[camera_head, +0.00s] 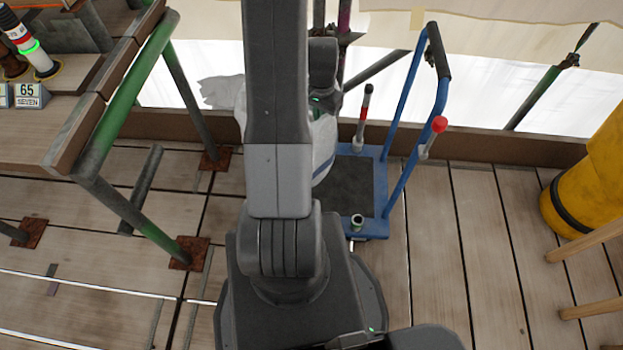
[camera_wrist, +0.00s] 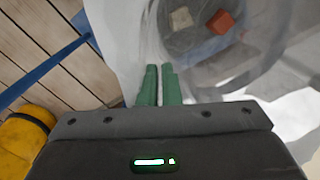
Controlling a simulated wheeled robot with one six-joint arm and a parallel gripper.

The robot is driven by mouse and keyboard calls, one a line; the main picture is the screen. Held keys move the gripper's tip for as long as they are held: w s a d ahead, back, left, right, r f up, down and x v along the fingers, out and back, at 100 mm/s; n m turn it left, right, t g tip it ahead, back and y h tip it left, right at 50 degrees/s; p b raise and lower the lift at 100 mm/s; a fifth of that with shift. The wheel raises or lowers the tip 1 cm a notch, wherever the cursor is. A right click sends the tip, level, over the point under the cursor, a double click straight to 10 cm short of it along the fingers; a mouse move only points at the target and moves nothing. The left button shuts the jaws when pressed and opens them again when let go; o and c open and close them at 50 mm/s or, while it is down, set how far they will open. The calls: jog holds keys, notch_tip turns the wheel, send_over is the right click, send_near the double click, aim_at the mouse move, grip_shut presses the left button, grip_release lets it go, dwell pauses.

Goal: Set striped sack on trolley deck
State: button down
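The striped sack (camera_head: 325,142) is pale with a bluish stripe and shows mostly hidden behind my arm, at the left side of the blue trolley. The trolley deck (camera_head: 350,185) is dark with a blue rim, and the sack overlaps its left part in the head view. I cannot tell whether they touch. In the wrist view, the green fingers of my gripper (camera_wrist: 158,72) are close together at the pale sack cloth (camera_wrist: 115,35), by its open mouth. A red block and a beige block show inside.
A scaffold bench with a green rail (camera_head: 130,85) stands at left. A yellow barrel (camera_head: 575,205) and wooden legs are at right. Plank floor between trolley and barrel is clear.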

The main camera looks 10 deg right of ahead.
jog(key=s+d+m+p, duration=0.1)
jog(key=s+d+m, duration=0.2)
jog(key=s+d, duration=0.15)
notch_tip(320, 180, down, 11)
jog(key=b, duration=0.1)
jog(key=shift+s+a, duration=0.3)
jog(key=shift+a, duration=0.05)
jog(key=shift+f, duration=0.1)
jog(key=c, duration=2)
grip_release()
jog(key=shift+b, duration=0.3)
jog(key=o, duration=0.4)
notch_tip(320, 180, up, 12)
jog(key=shift+s+r+p, duration=0.1)
jog(key=shift+p, duration=0.95)
